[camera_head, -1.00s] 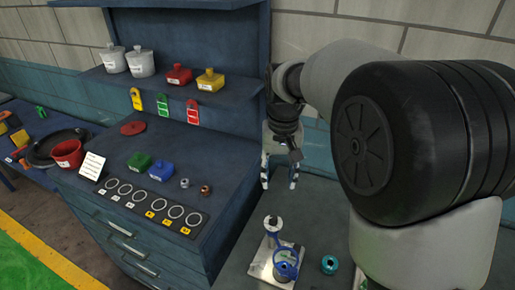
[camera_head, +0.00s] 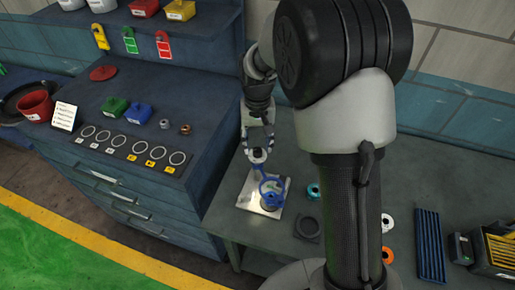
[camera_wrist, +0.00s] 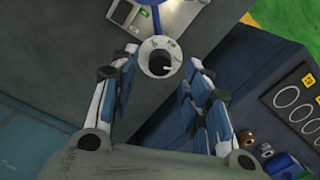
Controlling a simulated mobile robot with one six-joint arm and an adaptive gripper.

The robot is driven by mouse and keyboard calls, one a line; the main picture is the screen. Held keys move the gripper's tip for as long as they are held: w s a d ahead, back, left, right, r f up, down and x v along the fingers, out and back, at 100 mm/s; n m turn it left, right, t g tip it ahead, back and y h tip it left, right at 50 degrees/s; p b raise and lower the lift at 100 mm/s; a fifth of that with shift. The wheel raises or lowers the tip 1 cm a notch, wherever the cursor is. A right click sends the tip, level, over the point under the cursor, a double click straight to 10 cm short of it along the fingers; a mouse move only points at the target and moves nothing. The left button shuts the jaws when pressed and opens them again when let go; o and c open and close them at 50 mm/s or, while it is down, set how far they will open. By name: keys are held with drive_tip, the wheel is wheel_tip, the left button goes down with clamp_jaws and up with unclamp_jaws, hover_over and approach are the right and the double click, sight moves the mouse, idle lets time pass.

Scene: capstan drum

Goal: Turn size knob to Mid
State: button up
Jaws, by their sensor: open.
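The size knob appears as a pale round disc with a dark centre (camera_wrist: 160,58) in the wrist view; a small white pointer-like mark shows on it, but any setting labels are unreadable. In the head view the knob (camera_head: 258,155) stands at the back of a metal plate (camera_head: 240,192), behind a blue ring-shaped drum part (camera_head: 271,188). My gripper (camera_head: 258,143) is open, pointing down just above the knob. In the wrist view my gripper (camera_wrist: 158,80) has its fingers spread to either side, with the knob between and slightly beyond the tips. Contact cannot be told.
A teal ring (camera_head: 313,190), a dark square part (camera_head: 307,228) and an orange ring (camera_head: 387,255) lie right of the plate. The blue cabinet (camera_head: 190,190) with several rings on top stands close on the left. A toolbox (camera_head: 495,250) is at far right.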

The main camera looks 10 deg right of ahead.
sight(258, 152)
drive_tip(key=shift+f, duration=1.2)
drive_tip(key=shift+c, duration=0.5)
clamp_jaws()
